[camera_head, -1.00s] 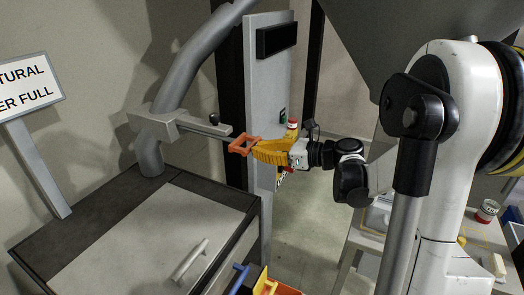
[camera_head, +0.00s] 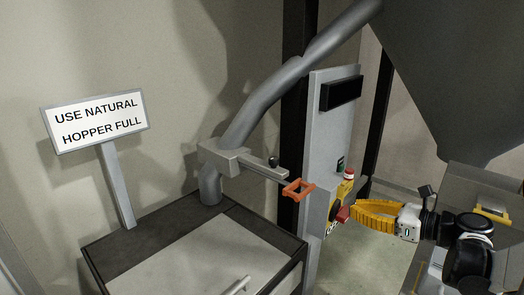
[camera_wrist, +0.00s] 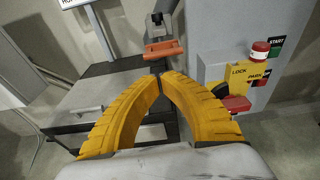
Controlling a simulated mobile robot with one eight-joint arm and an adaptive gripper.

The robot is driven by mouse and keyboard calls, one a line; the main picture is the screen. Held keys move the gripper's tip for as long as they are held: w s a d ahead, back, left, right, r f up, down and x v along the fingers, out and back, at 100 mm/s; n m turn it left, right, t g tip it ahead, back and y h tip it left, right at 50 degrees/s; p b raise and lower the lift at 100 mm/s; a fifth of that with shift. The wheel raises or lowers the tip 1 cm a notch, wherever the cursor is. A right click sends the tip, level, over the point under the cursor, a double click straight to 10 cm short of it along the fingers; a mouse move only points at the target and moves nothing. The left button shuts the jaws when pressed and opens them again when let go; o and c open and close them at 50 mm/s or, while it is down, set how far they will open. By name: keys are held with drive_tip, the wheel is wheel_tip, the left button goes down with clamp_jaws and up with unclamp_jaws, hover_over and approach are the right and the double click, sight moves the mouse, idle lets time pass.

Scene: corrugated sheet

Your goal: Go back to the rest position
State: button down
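My gripper (camera_head: 357,210) has yellow ribbed fingers and is right of the orange handle (camera_head: 298,189), apart from it. In the wrist view my gripper's fingertips (camera_wrist: 160,77) come together with nothing between them. The orange handle (camera_wrist: 164,50) shows beyond the tips. It sits at the end of a grey slide bar (camera_head: 262,170) on the sloping grey pipe (camera_head: 250,110). My wrist and arm links reach in from the lower right.
A grey post (camera_head: 322,130) carries a yellow LOCK/PARK plate (camera_wrist: 248,75), a red knob (camera_wrist: 236,103) and a red-topped button (camera_wrist: 260,48), close to my fingers. A dark-edged cabinet (camera_head: 200,255) stands below. A sign (camera_head: 97,120) reads "USE NATURAL HOPPER FULL". A grey hopper (camera_head: 455,75) hangs at upper right.

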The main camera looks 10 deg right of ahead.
drive_tip(key=s+a+f+n+g+h, duration=0.2)
drive_tip(key=s+a+n+g, duration=0.1)
drive_tip(key=a+n, duration=0.35)
drive_tip(key=s+a+f+n+g+h, duration=0.1)
drive_tip(key=s+a+n+g+h, duration=0.15)
drive_tip(key=a+n, duration=0.45)
drive_tip(key=s+a+f+n+h, duration=0.1)
drive_tip(key=s+n+h, duration=0.4)
drive_tip(key=s+n, duration=0.6)
drive_tip(key=a+n, duration=0.1)
drive_tip(key=n, duration=0.2)
drive_tip(key=shift+a+f+n, duration=0.2)
drive_tip(key=shift+f+n, duration=0.1)
drive_tip(key=shift+n, duration=0.05)
drive_tip(key=shift+t, duration=0.25)
idle(0.5)
